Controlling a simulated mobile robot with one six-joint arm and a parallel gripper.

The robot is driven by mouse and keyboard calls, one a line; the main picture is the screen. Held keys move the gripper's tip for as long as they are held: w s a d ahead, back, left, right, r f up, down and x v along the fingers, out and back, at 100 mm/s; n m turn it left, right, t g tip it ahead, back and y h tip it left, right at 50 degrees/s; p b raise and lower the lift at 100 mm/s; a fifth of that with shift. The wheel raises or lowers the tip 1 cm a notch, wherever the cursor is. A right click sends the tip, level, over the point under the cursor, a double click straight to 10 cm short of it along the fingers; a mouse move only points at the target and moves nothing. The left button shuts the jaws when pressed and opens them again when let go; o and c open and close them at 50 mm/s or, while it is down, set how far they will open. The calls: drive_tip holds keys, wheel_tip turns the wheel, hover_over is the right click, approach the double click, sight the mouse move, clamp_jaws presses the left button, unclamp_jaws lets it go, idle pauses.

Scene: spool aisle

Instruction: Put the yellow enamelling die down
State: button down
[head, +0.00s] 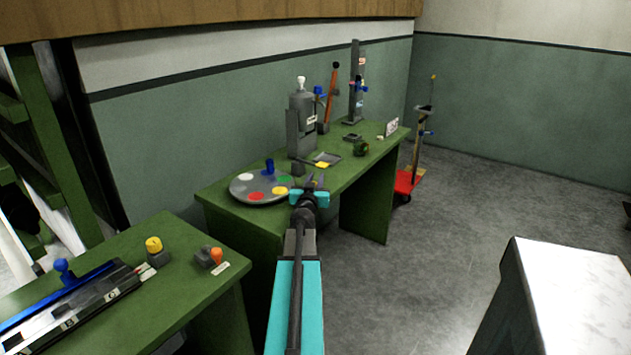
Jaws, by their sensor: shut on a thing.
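My gripper (313,183) is at the far end of my arm, over the front right edge of the grey round plate (240,196) on the long green bench. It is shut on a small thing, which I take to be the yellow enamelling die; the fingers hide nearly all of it. The plate carries white, red, yellow and green spots, and a blue piece (269,166) stands at its back. The yellow spot (280,190) lies just left of my gripper. I cannot tell whether the held thing touches anything.
Behind the plate are a grey bottle-shaped device (302,110), a small tray with yellow (326,160) and a dark green object (361,148). A nearer green table (190,295) holds a yellow-topped piece (153,245) and an orange one (216,255).

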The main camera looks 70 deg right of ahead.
drive_tip(key=shift+f, duration=0.15)
drive_tip(key=c, duration=1.5)
unclamp_jaws()
drive_tip(key=shift+f+b, duration=0.15)
drive_tip(key=shift+b, duration=0.3)
drive_tip(key=shift+s+a+r+p, duration=0.15)
drive_tip(key=shift+s+a, duration=0.1)
drive_tip(key=shift+a, duration=1.1)
drive_tip(key=shift+s+a+p, duration=0.2)
drive_tip(key=shift+s+a, duration=0.1)
drive_tip(key=shift+a, duration=1.1)
drive_tip(key=shift+s+a+r+p, duration=0.15)
drive_tip(key=shift+s+a, duration=0.1)
drive_tip(key=shift+a, duration=1.1)
drive_tip(key=shift+s+a+p, duration=0.1)
drive_tip(key=shift+a+p, duration=0.25)
drive_tip(key=shift+p, duration=0.1)
drive_tip(key=shift+s+a+p, duration=0.2)
drive_tip(key=shift+a+p, duration=0.75)
drive_tip(key=shift+a, duration=0.15)
drive_tip(key=shift+s+d+p, duration=0.1)
drive_tip(key=shift+p, duration=0.8)
drive_tip(key=p, duration=0.4)
drive_tip(key=shift+s+a, duration=0.15)
drive_tip(key=shift+a, duration=0.15)
drive_tip(key=a+p, duration=0.1)
drive_tip(key=p, duration=0.5)
drive_tip(key=shift+a, duration=0.3)
